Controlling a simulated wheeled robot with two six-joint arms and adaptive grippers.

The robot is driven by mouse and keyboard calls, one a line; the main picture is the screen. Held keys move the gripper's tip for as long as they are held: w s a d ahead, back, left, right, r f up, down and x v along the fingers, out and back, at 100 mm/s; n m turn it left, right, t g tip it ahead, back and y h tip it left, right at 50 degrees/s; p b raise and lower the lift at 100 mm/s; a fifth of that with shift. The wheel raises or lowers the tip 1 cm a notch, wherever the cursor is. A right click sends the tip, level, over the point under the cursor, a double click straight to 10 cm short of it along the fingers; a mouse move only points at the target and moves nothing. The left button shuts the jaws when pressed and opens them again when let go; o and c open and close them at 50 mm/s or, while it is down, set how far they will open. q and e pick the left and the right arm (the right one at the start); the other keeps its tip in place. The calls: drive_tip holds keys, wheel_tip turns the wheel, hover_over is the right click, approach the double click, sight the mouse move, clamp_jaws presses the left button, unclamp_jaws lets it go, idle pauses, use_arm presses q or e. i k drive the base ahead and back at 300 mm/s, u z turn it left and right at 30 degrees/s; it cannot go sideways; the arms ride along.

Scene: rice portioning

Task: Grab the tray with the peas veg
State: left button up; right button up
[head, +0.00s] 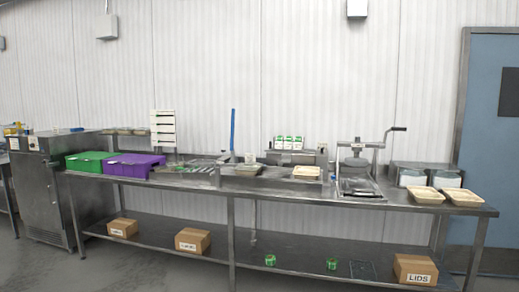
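None of the trays can be made out as holding peas at this distance. Two pale trays stand at the right end of the long steel table, a left one (425,196) and a right one (463,198). Another pale tray (306,173) is right of the table's middle, and a darker, greyish tray (248,171) is left of it. The contents of all these trays are too small to tell. Neither of my grippers is in view.
The steel table (400,205) runs along the wall. On it are a green crate (88,161), a purple crate (133,165) and a lever press (358,165). Cardboard boxes, one marked LIDS (415,269), sit on the lower shelf. A blue door (490,130) is at right.

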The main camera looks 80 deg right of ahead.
sight(422, 195)
drive_tip(key=z, duration=3.3)
